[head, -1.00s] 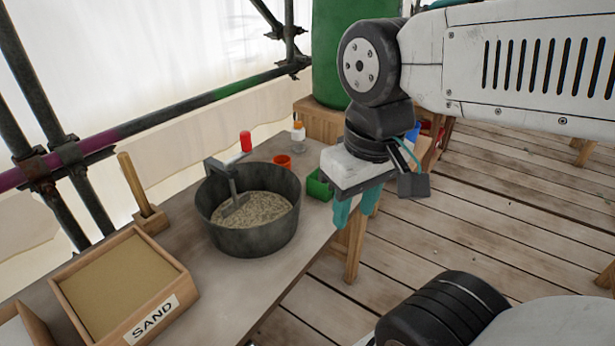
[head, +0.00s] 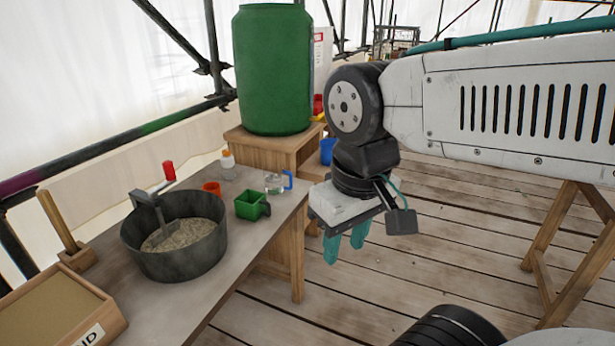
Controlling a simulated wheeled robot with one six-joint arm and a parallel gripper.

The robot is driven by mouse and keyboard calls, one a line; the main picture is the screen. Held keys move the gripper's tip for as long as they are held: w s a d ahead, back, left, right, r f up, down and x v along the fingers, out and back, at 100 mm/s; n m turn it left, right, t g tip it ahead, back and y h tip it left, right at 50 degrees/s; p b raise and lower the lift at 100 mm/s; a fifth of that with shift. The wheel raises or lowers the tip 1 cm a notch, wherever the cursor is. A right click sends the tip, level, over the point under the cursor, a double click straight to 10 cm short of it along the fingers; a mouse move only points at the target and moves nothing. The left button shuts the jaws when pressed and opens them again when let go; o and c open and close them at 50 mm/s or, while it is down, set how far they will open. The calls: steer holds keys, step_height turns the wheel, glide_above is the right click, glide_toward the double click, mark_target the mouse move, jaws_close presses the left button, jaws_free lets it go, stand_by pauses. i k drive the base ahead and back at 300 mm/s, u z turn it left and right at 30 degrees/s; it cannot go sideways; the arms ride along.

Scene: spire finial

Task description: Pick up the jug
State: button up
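A clear jug with a blue handle (head: 276,184) stands upright near the far right end of the workbench (head: 215,300). A green square cup with a handle (head: 250,205) stands just in front of it, to the left. My gripper (head: 346,245) has teal fingers pointing down, with a gap between them and nothing held. It hangs off the bench's right edge, to the right of the jug and apart from it.
A dark tub of grey mix (head: 150,262) with a tool in it, an orange cup (head: 211,188), a white bottle (head: 227,160) and a red-handled tool (head: 168,172) share the bench. A green barrel (head: 275,80) stands on a wooden stand behind. Plank floor (head: 400,290) is open at right.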

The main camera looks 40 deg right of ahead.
mark_target(274, 172)
steer(key=z, duration=0.45)
steer(key=i, duration=0.4)
steer(key=z, duration=1.1)
steer(key=i, duration=0.95)
steer(key=u, duration=2.45)
